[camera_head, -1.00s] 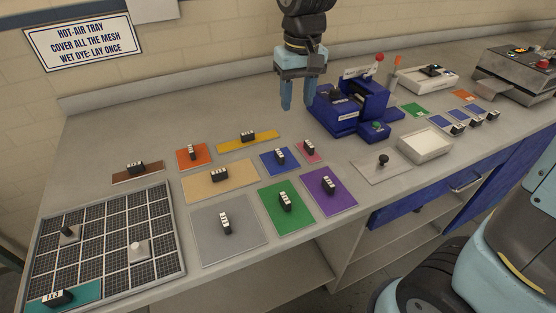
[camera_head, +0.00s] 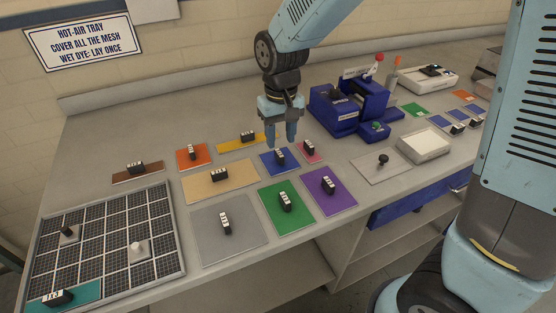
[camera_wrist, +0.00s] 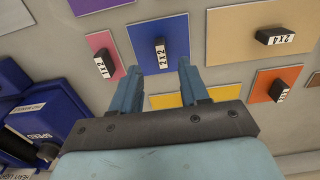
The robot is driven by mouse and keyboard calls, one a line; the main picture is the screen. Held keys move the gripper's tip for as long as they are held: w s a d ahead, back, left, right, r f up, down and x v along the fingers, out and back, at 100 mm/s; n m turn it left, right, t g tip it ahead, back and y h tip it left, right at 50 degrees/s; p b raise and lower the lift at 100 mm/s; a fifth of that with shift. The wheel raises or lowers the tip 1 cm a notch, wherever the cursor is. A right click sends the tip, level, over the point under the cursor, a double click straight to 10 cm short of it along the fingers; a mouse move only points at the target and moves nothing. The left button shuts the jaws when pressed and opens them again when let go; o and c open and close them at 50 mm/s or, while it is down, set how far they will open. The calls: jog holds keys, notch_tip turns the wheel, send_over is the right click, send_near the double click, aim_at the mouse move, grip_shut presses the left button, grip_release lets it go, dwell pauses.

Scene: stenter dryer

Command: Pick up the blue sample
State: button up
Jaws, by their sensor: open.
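The blue sample (camera_head: 268,164) is a flat blue square lying on the table, with a black block handle (camera_head: 280,155) labelled 2x2 standing on it. It also shows in the wrist view (camera_wrist: 176,32), its handle (camera_wrist: 161,55) just beyond the fingertips and between them. My gripper (camera_head: 282,143) is open and empty, pointing down above the blue sample. In the wrist view its two fingers (camera_wrist: 159,72) are spread apart. The handle appears clear of both fingers; the exact height gap cannot be told.
Close by lie a pink sample (camera_head: 315,157), a yellow sample (camera_head: 262,141), a tan sample (camera_head: 205,186), a green sample (camera_head: 272,204) and a purple sample (camera_head: 340,198). A blue machine (camera_head: 340,115) stands right of my gripper. A gridded tray (camera_head: 100,275) lies at left.

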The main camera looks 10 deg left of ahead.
aim_at(279, 153)
notch_tip(279, 153, down, 5)
jog(key=shift+a+r, duration=0.1)
jog(key=shift+a, duration=0.05)
grip_shut()
dwell(0.5)
